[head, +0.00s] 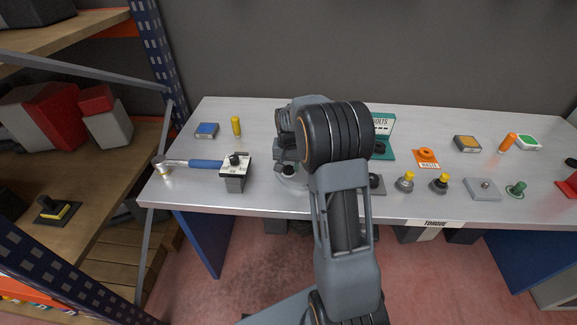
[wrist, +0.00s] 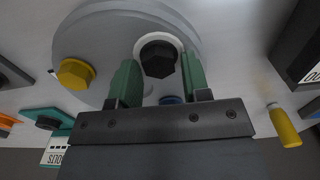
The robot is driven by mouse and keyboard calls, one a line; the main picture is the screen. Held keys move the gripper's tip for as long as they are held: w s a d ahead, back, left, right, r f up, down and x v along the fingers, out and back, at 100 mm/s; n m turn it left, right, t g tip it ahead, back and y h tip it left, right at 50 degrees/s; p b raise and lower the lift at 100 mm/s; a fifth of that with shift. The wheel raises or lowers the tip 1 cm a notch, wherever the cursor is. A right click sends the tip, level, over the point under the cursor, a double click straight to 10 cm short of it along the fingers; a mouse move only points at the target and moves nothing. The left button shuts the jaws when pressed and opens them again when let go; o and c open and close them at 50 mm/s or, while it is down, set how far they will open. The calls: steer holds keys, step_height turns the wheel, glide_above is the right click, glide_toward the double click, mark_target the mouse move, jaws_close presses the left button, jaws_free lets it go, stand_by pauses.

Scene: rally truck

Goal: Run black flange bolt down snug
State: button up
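The black flange bolt (wrist: 158,57) shows its hex head in the wrist view, with a pale ring around it, on a round grey plate (wrist: 105,28). My gripper (wrist: 159,68) has its two green fingers on either side of the bolt head, with visible gaps, so it looks open around the head and not closed on it. A yellow bolt (wrist: 76,73) sits at the plate's edge. In the head view my arm covers much of the plate (head: 288,183). How far the black bolt is threaded in cannot be told.
A yellow cylinder (head: 236,125) stands at back left.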

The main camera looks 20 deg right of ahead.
mark_target(289, 174)
steer(key=shift+o, duration=1.2)
steer(key=shift+f, duration=0.15)
step_height(289, 174, up, 14)
steer(key=shift+f, duration=0.1)
steer(key=s+a+n+t, duration=0.1)
steer(key=s+a+n, duration=0.1)
steer(key=s, duration=0.5)
steer(key=s+a+f+n+t, duration=0.1)
steer(key=s+a+n, duration=0.1)
steer(key=s+a, duration=0.3)
steer(key=s+a+f+n+t, duration=0.1)
steer(key=s+a, duration=0.3)
steer(key=s, duration=0.6)
steer(key=shift+s+n+t, duration=0.15)
steer(key=shift+n+t, duration=0.15)
steer(key=shift+n, duration=0.3)
